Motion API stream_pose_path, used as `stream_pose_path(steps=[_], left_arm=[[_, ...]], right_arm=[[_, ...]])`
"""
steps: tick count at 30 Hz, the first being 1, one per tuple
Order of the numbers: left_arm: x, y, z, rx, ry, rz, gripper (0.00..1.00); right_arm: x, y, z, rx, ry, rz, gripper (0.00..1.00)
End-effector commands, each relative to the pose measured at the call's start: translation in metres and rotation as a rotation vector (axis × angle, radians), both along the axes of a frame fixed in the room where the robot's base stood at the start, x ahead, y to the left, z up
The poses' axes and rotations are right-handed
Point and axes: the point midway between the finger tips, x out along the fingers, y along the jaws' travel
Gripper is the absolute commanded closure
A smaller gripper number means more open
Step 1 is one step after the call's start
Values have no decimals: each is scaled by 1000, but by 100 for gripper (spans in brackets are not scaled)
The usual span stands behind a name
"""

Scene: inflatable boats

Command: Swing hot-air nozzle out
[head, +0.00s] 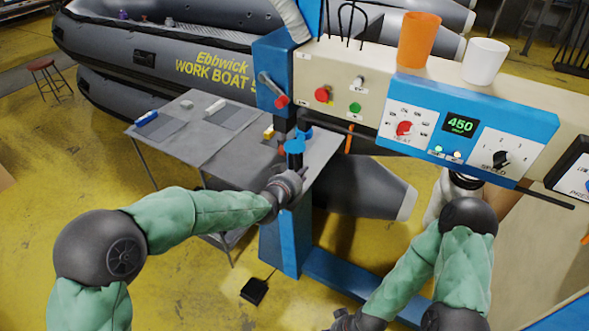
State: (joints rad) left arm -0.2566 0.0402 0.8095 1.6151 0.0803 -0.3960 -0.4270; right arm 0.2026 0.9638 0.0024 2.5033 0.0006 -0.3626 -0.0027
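A blue welding machine (275,60) stands in the middle with blue rollers (294,147) at its head. A thin dark rod (345,131) runs from beside the rollers to the right under the control panel; it may be part of the hot-air nozzle. The nozzle tip cannot be made out clearly. My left gripper (297,174) is just below the rollers, close to the black part under them; its fingers are too small and dark to tell open from shut, or whether they touch. My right gripper (345,321) is low at the bottom edge, away from the machine head and partly cut off.
The control panel (470,122) shows 450 and has knobs. An orange cup (418,40) and a white cup (484,61) stand above it. A grey table (190,150) is left of the rollers. A grey boat (190,55) lies behind. A black pedal (254,291) is on the floor.

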Motion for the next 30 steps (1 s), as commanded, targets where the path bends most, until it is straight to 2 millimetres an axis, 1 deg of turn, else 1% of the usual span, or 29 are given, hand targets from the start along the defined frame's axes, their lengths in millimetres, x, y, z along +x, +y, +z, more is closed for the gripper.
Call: stream_pose_path(steps=[1, 15, 22, 30], left_arm=[[0, -5, 5, 1, -3, 6, 100], [2, -34, 6, 3, -3, 174, 100], [4, -43, 4, 3, -3, 230, 100], [5, -46, 3, 2, -5, 256, 100]], right_arm=[[0, 0, 10, 0, 0, 0, 52], [0, 0, 65, 0, 0, 0, 52], [0, 0, 80, 0, 0, 0, 52], [0, 0, 86, 0, 0, 0, 52]])
